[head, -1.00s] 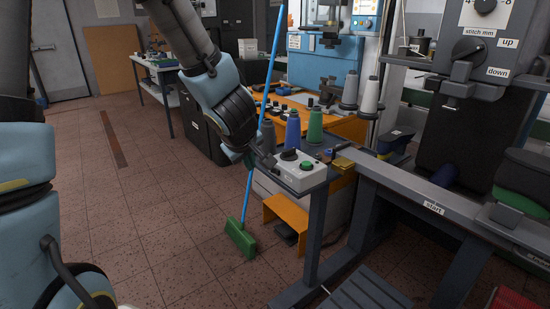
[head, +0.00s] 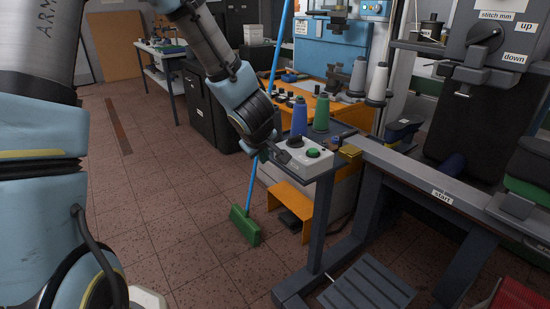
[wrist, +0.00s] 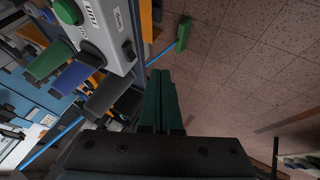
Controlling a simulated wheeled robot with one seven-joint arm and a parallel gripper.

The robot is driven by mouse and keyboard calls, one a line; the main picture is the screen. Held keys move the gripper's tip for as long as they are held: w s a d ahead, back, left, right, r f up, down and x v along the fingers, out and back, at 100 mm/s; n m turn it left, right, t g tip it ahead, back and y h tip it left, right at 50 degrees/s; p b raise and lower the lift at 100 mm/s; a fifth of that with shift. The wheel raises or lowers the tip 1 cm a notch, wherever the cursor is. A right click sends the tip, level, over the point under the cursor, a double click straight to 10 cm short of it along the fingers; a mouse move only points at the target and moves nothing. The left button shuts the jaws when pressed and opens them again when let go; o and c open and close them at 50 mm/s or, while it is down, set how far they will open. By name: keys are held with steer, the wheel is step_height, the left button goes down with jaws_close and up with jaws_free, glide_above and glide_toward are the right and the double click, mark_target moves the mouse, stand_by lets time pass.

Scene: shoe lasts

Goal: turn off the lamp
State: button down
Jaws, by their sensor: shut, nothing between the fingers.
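The box also shows at the upper left of the wrist view (wrist: 112,50), with the green button (wrist: 67,11) and small labels, one too small to read surely. My gripper (head: 267,153) is just left of the box, partly hidden by my wrist. In the wrist view its green fingers (wrist: 160,85) are together and empty, apart from the box. I cannot make out a lamp.
Blue (head: 299,117) and green (head: 321,113) thread cones stand behind the box. A green broom (head: 245,226) with a blue handle stands below my gripper. A large machine (head: 480,110) is at the right. The tiled floor at left is clear.

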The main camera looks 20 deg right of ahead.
steer(key=w+d+f+p, duration=0.2)
steer(key=w+d+f, duration=0.1)
steer(key=d, duration=0.2)
steer(key=shift+w, duration=0.15)
stand_by(0.3)
steer(key=shift+w+d+m+h, duration=0.2)
steer(key=shift+m+h, duration=0.1)
steer(key=shift+m, duration=0.1)
steer(key=shift+w+a, duration=0.35)
steer(key=shift+w, duration=0.35)
